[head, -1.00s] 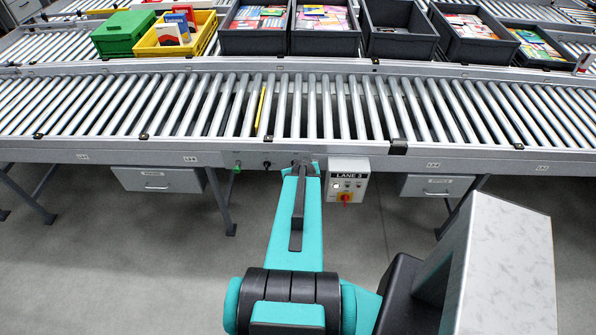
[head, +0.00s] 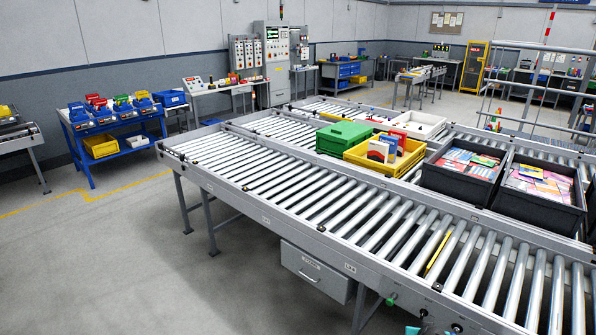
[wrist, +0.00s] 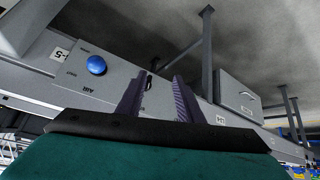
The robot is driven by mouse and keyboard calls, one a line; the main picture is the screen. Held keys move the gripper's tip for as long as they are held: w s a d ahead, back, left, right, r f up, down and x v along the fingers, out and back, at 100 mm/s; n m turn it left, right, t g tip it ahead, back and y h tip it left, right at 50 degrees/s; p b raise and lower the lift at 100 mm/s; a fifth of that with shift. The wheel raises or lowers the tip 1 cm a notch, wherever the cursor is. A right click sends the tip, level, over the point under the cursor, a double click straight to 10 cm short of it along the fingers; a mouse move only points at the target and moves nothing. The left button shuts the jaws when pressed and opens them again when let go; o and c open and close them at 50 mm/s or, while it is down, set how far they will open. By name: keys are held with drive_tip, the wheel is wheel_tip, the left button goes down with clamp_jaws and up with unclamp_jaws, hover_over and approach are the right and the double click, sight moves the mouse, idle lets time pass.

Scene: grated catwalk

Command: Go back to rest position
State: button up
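My gripper (wrist: 162,82) shows in the wrist view, with two ribbed purple-grey fingers standing apart. Nothing shows held between them. Behind the fingertips is the grey side rail of a conveyor, with a blue button (wrist: 96,65) to their left and a drawer unit (wrist: 238,95) to their right. I cannot tell the exact gap between fingers and rail.
The roller conveyor (head: 330,200) crosses the head view. A green bin (head: 343,138), a yellow bin (head: 372,160) and dark grey bins (head: 455,183) stand along it. A blue workbench (head: 112,130) is at the left. Open grey floor (head: 110,260) lies in the left foreground.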

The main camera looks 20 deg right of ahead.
drive_tip(key=w+a+f+n+y+b, duration=0.1)
drive_tip(key=w+a+f+n+b, duration=0.1)
drive_tip(key=w+a+f, duration=0.45)
drive_tip(key=w+a+f+n+y+b, duration=0.15)
drive_tip(key=w+a, duration=0.25)
drive_tip(key=a, duration=0.6)
drive_tip(key=w+a+f+n+g+y+b, duration=0.1)
drive_tip(key=a+f+n+y+b, duration=0.1)
drive_tip(key=a+f, duration=0.5)
drive_tip(key=a+f+n+y+b, duration=0.1)
drive_tip(key=a+f+n, duration=0.15)
drive_tip(key=a, duration=0.75)
drive_tip(key=s+a+f+n+g+y+b, duration=0.1)
drive_tip(key=s+a+f+g+b, duration=0.15)
drive_tip(key=s+a+f, duration=0.4)
drive_tip(key=s+a+f+n+g+b, duration=0.1)
drive_tip(key=s+a+f+g, duration=0.2)
drive_tip(key=a, duration=0.6)
drive_tip(key=s+r+m+g, duration=0.1)
drive_tip(key=s+g, duration=0.3)
drive_tip(key=s, duration=0.8)
drive_tip(key=shift+s+a+r+m+g+h, duration=0.25)
drive_tip(key=shift+a+r+m+g+h, duration=0.1)
drive_tip(key=shift+m, duration=0.25)
drive_tip(key=shift+d, duration=0.1)
